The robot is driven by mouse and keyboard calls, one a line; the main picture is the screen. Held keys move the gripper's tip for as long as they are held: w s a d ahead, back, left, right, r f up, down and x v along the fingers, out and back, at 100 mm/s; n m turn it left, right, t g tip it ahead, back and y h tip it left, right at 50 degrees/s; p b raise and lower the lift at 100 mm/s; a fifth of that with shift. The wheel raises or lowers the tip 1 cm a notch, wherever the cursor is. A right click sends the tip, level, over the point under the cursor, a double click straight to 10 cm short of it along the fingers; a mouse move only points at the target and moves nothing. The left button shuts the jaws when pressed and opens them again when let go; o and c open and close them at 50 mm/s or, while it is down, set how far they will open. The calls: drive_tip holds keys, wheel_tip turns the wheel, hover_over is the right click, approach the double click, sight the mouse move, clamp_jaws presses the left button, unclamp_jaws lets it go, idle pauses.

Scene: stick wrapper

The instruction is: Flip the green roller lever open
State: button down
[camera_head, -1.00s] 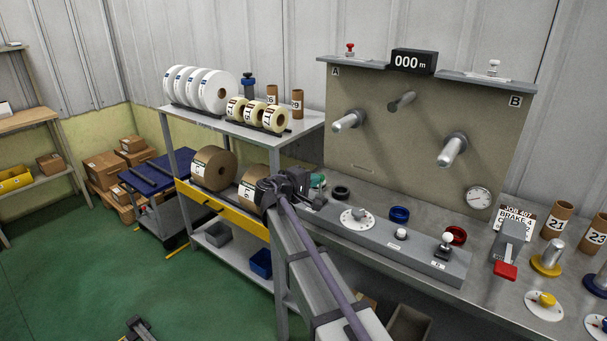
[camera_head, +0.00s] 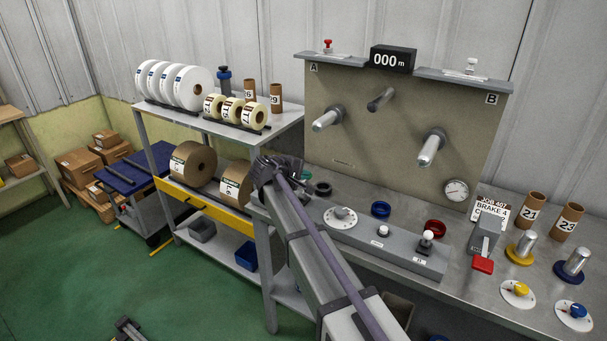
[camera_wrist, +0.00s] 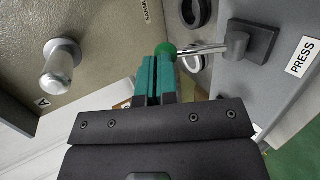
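The green-knobbed lever (camera_wrist: 166,49) shows in the wrist view with a silver rod running right to a dark pivot block (camera_wrist: 250,41), beside a PRESS label. The rod lies nearly crosswise in that view. My gripper (camera_wrist: 157,60) has its two teal fingers side by side with only a narrow gap. Their tips are right at the green knob; whether they touch it I cannot tell. In the head view my gripper (camera_head: 275,168) is at the left end of the bench's grey control strip and hides most of the lever; a bit of green (camera_head: 305,174) shows beside it.
A spindle (camera_wrist: 59,66) projects from the panel, left in the wrist view. A dark ring (camera_head: 323,189) and white dial (camera_head: 341,217) lie right of my gripper in the head view. A shelf cart with brown rolls (camera_head: 194,160) stands close on the left.

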drive_tip(key=shift+w, duration=0.1)
drive_tip(key=r+p+v, duration=0.1)
drive_tip(key=p+v, duration=0.7)
drive_tip(key=v, duration=0.6)
drive_tip(key=shift+d, duration=0.2)
drive_tip(key=shift+w, duration=0.15)
